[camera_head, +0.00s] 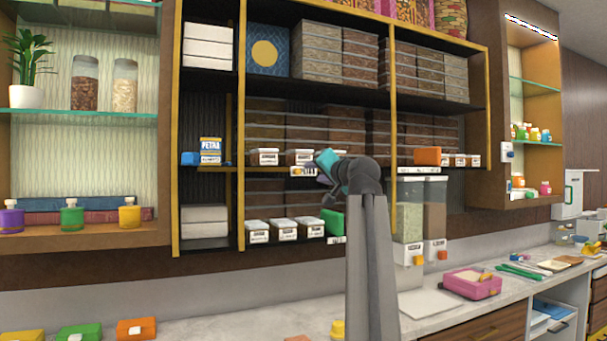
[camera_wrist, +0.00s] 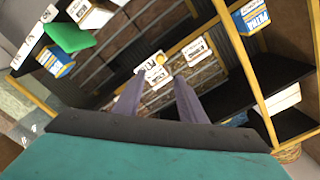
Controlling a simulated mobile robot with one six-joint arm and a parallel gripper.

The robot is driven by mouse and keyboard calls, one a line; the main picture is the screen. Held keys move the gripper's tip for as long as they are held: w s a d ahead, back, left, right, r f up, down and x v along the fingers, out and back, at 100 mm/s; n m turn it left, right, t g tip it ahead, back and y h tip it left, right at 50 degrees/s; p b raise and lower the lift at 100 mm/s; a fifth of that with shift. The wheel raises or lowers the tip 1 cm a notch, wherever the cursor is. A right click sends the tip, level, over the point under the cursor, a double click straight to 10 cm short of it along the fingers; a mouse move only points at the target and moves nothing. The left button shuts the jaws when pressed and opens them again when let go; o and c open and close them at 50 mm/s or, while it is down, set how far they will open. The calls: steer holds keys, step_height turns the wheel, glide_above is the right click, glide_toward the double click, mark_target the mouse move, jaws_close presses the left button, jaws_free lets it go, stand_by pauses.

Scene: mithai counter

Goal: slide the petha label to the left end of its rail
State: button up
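A small white label with a yellow knob (camera_wrist: 158,70) sits on the shelf-edge rail in the wrist view. Its print looks like the petha label, though it is too small to read surely. In the head view the white label (camera_head: 302,171) is on the edge of the middle shelf, just left of my gripper (camera_head: 318,168). In the wrist view my gripper (camera_wrist: 157,88) has two grey-purple fingers apart, with the label just beyond and between their tips. Nothing is clearly held. My wrist partly hides the rail to the label's right in the head view.
White sweet boxes (camera_head: 265,157) stand on the middle shelf left of my gripper. A blue and yellow box (camera_head: 210,150) stands farther left, past an upright post. A green block (camera_head: 334,222) is below. An orange block (camera_head: 427,156) and two dispensers (camera_head: 410,210) are right.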

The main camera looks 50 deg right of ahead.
mark_target(299, 172)
steer(key=shift+w, duration=0.1)
steer(key=p+x, duration=0.2)
steer(key=x, duration=1)
steer(key=shift+d, duration=0.1)
steer(key=shift+x, duration=0.75)
steer(key=shift+c, duration=0.3)
